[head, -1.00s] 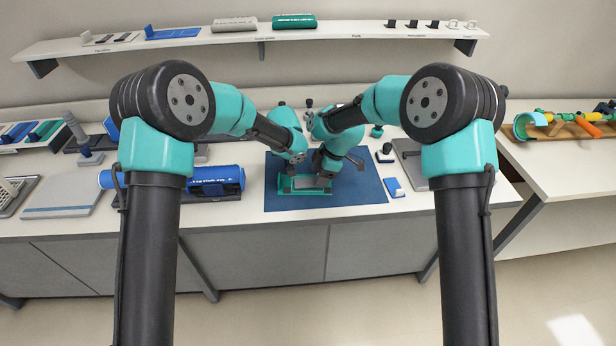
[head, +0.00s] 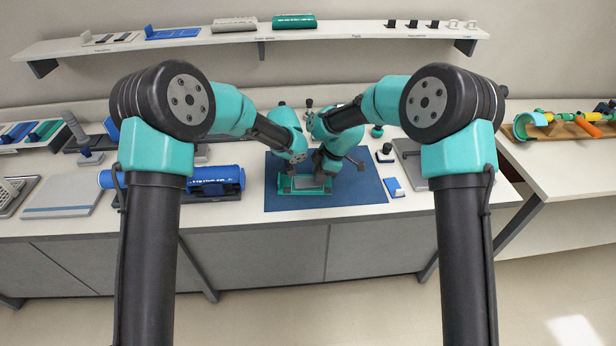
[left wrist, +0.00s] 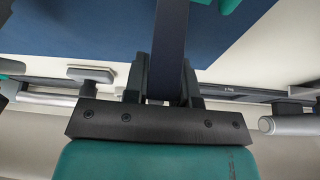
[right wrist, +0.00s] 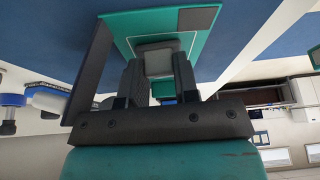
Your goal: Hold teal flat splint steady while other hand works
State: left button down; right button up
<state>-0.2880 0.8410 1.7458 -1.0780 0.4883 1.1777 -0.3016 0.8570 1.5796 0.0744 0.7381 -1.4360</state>
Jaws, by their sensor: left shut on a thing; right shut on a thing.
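The teal flat splint (head: 284,190) lies on the blue mat at the middle of the counter. In the right wrist view the splint (right wrist: 135,22) shows a thin rectangular outline and a black patch at one end. My right gripper (head: 319,176) is low over the splint. In its wrist view the right gripper (right wrist: 158,70) is shut on a grey block (right wrist: 158,58) above the teal surface. My left gripper (head: 294,174) is beside it at the splint. In its wrist view the left gripper (left wrist: 166,80) is shut on a dark strip (left wrist: 171,40). The arms partly hide both grips.
The blue mat (head: 362,190) has free room to the right. A small blue and white item (head: 394,187) sits by its right edge. A blue roll (head: 215,178) in a dark holder stands at the left. A grey plate (head: 410,158) lies right of the mat.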

jog(key=shift+a+r, duration=0.1)
jog(key=shift+r, duration=0.4)
notch_tip(320, 180, up, 9)
dwell(1.6)
pick_arm(q)
jog(key=c, duration=0.9)
grip_release()
jog(key=shift+o, duration=0.2)
